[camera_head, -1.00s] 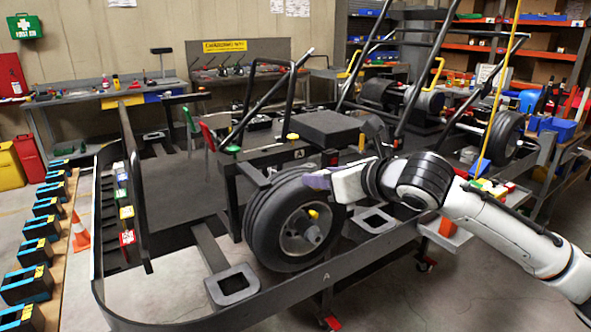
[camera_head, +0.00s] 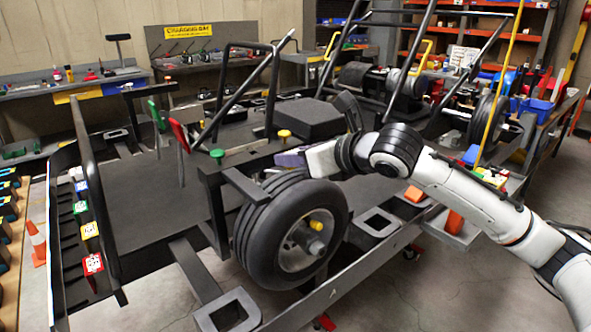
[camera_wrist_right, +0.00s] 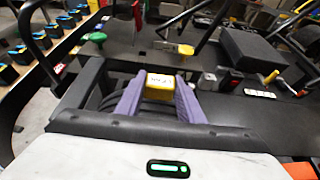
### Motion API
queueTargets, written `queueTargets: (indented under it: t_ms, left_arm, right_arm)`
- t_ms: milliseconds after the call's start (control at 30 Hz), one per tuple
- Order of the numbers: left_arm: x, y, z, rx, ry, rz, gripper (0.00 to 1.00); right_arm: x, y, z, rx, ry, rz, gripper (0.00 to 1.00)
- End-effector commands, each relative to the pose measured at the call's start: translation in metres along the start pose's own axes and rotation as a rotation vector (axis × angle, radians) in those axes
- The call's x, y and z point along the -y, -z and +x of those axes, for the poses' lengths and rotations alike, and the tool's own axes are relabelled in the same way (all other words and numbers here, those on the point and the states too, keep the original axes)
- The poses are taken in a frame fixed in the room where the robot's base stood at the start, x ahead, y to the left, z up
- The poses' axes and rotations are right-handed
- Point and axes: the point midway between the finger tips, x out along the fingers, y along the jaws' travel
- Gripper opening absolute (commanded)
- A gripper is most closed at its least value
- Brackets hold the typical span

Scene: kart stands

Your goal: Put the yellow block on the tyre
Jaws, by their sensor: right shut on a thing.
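The yellow block (camera_wrist_right: 160,86) with a white label sits between the purple fingers of my right gripper (camera_wrist_right: 160,78) in the right wrist view. The gripper is shut on it. In the head view my right gripper (camera_head: 284,158) is just above and behind the top of the tyre (camera_head: 262,238), and I cannot clearly make out the block there. The tyre stands upright at the near side of the kart frame, with yellow parts at its hub. In the wrist view dark tyre ribs (camera_wrist_right: 118,103) show below the fingers. Whether the block touches the tyre I cannot tell. My left gripper is out of view.
A black frame bracket (camera_head: 240,183) stands close behind the tyre. A green knob (camera_head: 217,155) and a yellow knob (camera_head: 284,133) rise from the frame near my gripper. A black box (camera_head: 305,118) lies behind.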

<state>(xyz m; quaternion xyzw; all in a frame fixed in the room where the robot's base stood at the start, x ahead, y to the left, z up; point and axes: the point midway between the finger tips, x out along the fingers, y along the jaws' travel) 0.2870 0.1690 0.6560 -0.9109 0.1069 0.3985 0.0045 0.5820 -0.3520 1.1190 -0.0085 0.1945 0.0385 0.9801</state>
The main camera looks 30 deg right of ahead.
Motion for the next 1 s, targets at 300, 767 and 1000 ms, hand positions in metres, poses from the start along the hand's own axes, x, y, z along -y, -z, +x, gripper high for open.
queueTargets:
  t_ms: [300, 767, 1000]
  left_arm:
    - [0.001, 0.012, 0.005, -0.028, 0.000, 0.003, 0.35]
    - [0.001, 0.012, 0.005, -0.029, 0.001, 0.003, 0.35]
    - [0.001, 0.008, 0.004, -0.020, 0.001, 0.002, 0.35]
  right_arm:
    - [0.000, 0.024, 0.010, 0.001, -0.001, 0.000, 0.13]
    - [0.000, 0.026, 0.011, 0.000, -0.001, 0.000, 0.53]
    - [-0.001, 0.023, 0.009, 0.001, -0.001, 0.001, 0.53]
